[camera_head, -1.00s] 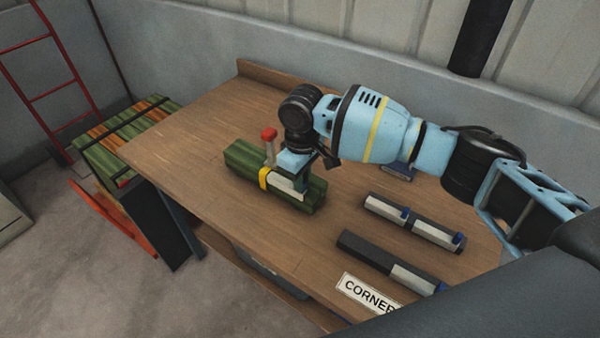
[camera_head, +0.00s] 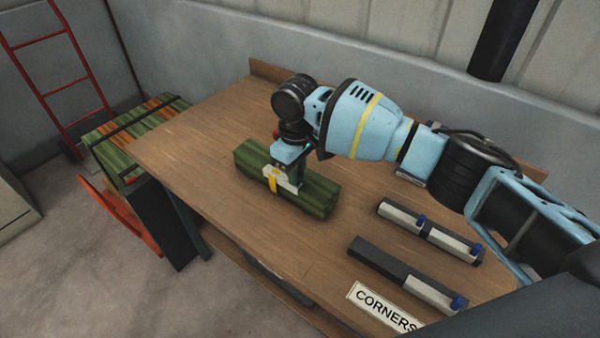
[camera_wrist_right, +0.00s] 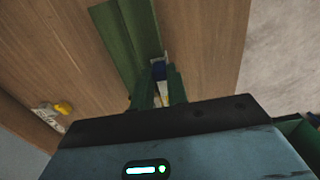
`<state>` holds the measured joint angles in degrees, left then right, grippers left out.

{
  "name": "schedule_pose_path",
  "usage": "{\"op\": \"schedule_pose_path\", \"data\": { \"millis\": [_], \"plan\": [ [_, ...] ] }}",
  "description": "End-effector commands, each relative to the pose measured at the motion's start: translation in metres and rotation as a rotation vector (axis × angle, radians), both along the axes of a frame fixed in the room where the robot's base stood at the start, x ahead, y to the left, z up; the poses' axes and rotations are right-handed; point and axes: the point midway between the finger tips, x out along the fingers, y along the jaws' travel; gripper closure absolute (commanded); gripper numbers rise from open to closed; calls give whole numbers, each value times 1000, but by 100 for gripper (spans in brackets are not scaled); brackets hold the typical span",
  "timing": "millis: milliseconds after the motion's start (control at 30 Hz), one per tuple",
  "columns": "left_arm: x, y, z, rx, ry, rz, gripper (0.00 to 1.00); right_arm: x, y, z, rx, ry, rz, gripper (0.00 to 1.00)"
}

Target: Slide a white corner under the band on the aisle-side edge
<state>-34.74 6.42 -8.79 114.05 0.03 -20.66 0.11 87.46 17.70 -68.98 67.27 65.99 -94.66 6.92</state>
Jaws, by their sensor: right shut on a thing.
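A green bundle (camera_head: 318,196) lies on the wooden table, with a yellow band (camera_head: 273,181) around it. My right gripper (camera_head: 292,178) is shut on a white corner (camera_head: 284,182) at the bundle's near upper edge. White shows on both sides of the band there, so the band appears to cross over the corner. In the right wrist view, the fingers (camera_wrist_right: 160,88) close around the corner's blue tab (camera_wrist_right: 158,70) beside the green bundle (camera_wrist_right: 122,35). My fingers hide part of the corner. My left gripper is out of view.
Two dark holders with white, blue-tabbed corners, a rear one (camera_head: 430,232) and a front one (camera_head: 407,276), lie to the right. A CORNERS label (camera_head: 384,308) is at the front edge. A strapped green-orange stack (camera_head: 132,140) stands left. The table's left part (camera_head: 200,140) is clear.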

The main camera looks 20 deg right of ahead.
Motion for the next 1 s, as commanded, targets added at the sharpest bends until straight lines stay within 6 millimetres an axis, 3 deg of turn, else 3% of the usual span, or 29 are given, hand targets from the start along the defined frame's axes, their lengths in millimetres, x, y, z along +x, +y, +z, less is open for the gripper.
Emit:
{"op": "schedule_pose_path", "data": {
  "millis": [433, 467, 633, 1000],
  "plan": [
    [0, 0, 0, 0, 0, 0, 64, 2, 2, 1, 0, -1, 0, 100],
    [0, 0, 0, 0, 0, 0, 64, 2, 2, 1, -1, -1, 0, 81],
    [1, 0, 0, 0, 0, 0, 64, 2, 2, 1, -1, -1, 0, 59],
    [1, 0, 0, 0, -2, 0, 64, 2, 2, 8, 0, -1, 0, 59]
  ]
}}
